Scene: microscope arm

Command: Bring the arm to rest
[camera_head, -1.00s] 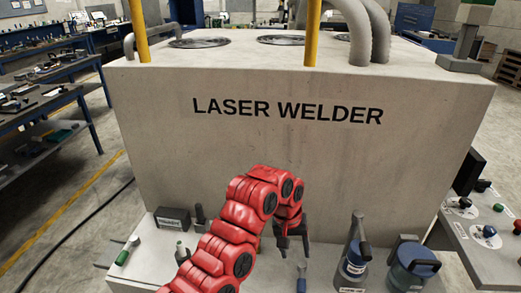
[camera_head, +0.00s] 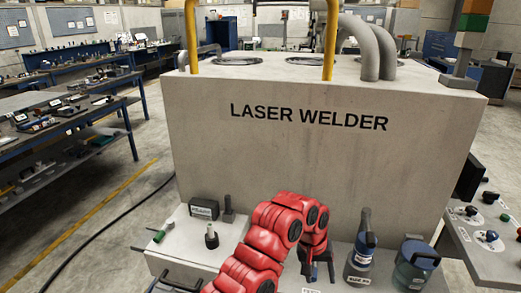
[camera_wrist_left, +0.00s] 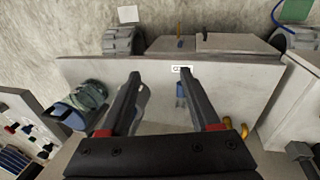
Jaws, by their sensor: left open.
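My red left arm (camera_head: 275,240) reaches in from the bottom of the head view. My left gripper (camera_head: 320,279) hangs at its end, low in front of the laser welder (camera_head: 300,165). In the left wrist view its two dark fingers (camera_wrist_left: 160,74) are spread apart with nothing between their tips. A small blue-handled item (camera_wrist_left: 181,95) lies by a white label, close to the right finger. A gap between it and the fingers is hard to judge. No microscope arm can be made out. My right gripper is not in view.
A spray bottle (camera_head: 362,250) and a blue-lidded container (camera_head: 415,262) stand right of my gripper. A black box (camera_head: 204,208) and a green-ended tool (camera_head: 163,230) are on the left ledge. A control panel (camera_head: 490,255) is at right.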

